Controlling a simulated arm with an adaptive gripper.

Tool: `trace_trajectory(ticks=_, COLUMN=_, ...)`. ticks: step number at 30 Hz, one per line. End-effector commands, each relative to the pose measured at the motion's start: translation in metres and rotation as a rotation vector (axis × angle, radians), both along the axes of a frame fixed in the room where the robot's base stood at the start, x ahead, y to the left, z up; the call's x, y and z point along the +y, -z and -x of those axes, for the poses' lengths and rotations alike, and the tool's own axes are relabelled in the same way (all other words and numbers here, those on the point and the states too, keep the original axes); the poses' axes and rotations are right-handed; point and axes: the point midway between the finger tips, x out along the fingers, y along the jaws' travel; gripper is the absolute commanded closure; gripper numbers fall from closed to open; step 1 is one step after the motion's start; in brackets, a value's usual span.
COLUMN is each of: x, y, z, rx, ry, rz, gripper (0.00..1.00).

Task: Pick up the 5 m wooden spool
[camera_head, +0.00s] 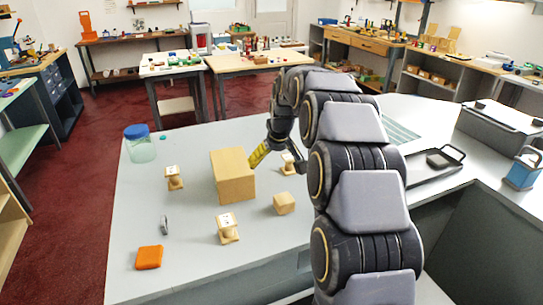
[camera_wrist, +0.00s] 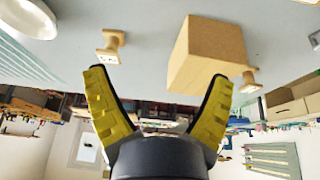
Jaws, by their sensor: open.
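Three small wooden spools stand on the grey counter in the head view: one left of the large box (camera_head: 174,177), one in front (camera_head: 228,228), and one at the box's right, partly hidden by my arm (camera_head: 290,168). Their top labels are too small to read, so I cannot tell which is 5 m. My gripper (camera_head: 259,155) has yellow fingers, open and empty, beside the box's right side. In the wrist view the open fingers (camera_wrist: 160,73) frame bare counter; one spool (camera_wrist: 110,47) shows beyond the left finger, another (camera_wrist: 250,82) beside the box.
A large cardboard-coloured box (camera_head: 232,178) stands mid-counter, close to my gripper. A small wooden cube (camera_head: 284,203), orange block (camera_head: 149,257), grey upright disc (camera_head: 165,225) and blue-lidded jar (camera_head: 139,146) are around it. A black tray (camera_head: 435,165) lies right.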

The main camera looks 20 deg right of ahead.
Motion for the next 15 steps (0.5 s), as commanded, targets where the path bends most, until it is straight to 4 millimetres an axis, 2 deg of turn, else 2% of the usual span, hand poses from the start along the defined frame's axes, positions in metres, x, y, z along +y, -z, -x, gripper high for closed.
trace_trajectory(ticks=1, x=-0.019, y=0.011, z=-0.019, rx=-0.026, ry=0.014, rz=0.017, gripper=0.16)
trace_trajectory(ticks=3, x=-0.041, y=0.019, z=-0.039, rx=-0.063, ry=0.025, rz=0.041, gripper=0.16)
trace_trajectory(ticks=6, x=-0.065, y=0.029, z=-0.059, rx=-0.102, ry=0.038, rz=0.071, gripper=0.16)
trace_trajectory(ticks=10, x=-0.083, y=0.036, z=-0.071, rx=-0.131, ry=0.047, rz=0.096, gripper=0.16)
trace_trajectory(ticks=15, x=-0.089, y=0.044, z=-0.079, rx=-0.141, ry=0.050, rz=0.104, gripper=0.16)
